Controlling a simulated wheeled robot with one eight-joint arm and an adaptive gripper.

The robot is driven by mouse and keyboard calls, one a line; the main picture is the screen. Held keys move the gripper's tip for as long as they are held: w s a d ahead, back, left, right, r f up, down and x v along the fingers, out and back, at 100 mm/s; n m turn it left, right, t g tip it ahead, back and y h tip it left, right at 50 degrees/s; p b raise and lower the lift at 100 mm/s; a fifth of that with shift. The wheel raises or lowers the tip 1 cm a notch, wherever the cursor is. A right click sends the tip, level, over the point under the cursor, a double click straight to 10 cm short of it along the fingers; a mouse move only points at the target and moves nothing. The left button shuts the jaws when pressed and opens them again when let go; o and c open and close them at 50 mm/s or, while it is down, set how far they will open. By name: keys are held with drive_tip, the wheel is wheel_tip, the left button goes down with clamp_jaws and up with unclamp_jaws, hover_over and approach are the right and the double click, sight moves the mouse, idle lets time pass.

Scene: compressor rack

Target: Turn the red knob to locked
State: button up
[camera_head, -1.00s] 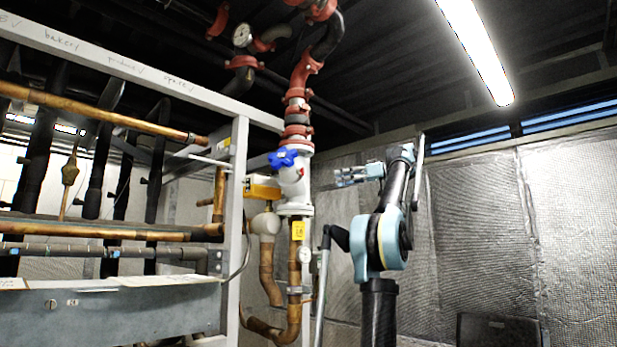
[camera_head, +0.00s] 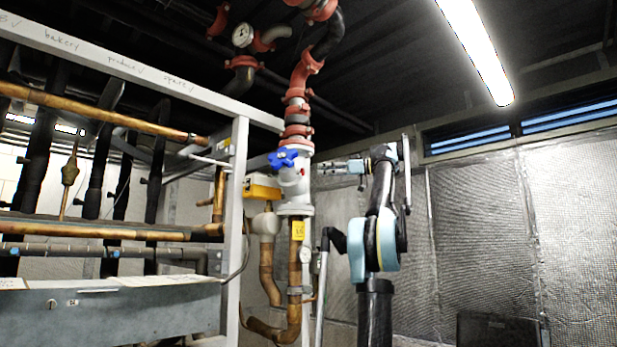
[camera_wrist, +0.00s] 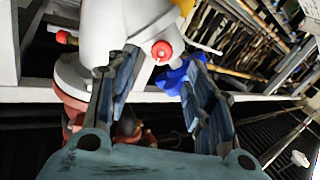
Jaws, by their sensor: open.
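The red knob (camera_wrist: 162,50) is a small round cap on the white valve body (camera_wrist: 125,22) in the wrist view. In the head view it is a small red spot (camera_head: 301,171) on the white valve (camera_head: 292,190), beside the blue handwheel (camera_head: 284,158). My gripper (camera_wrist: 153,78) is open, and in the wrist view the knob shows between its two dark fingers, near the fingertips. How far the knob is from the fingers is hard to tell. In the head view my gripper (camera_head: 324,168) is just right of the valve and seems to hold nothing.
The blue handwheel (camera_wrist: 186,76) shows by the right finger in the wrist view. Red-coupled pipe (camera_head: 299,110) rises above the valve. A grey frame post (camera_head: 236,230) and yellow box (camera_head: 262,187) stand left. Free room lies right of my arm.

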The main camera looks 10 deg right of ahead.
sight(304, 171)
drive_tip(key=x, duration=0.7)
drive_tip(key=shift+a, duration=0.15)
drive_tip(key=c, duration=1.1)
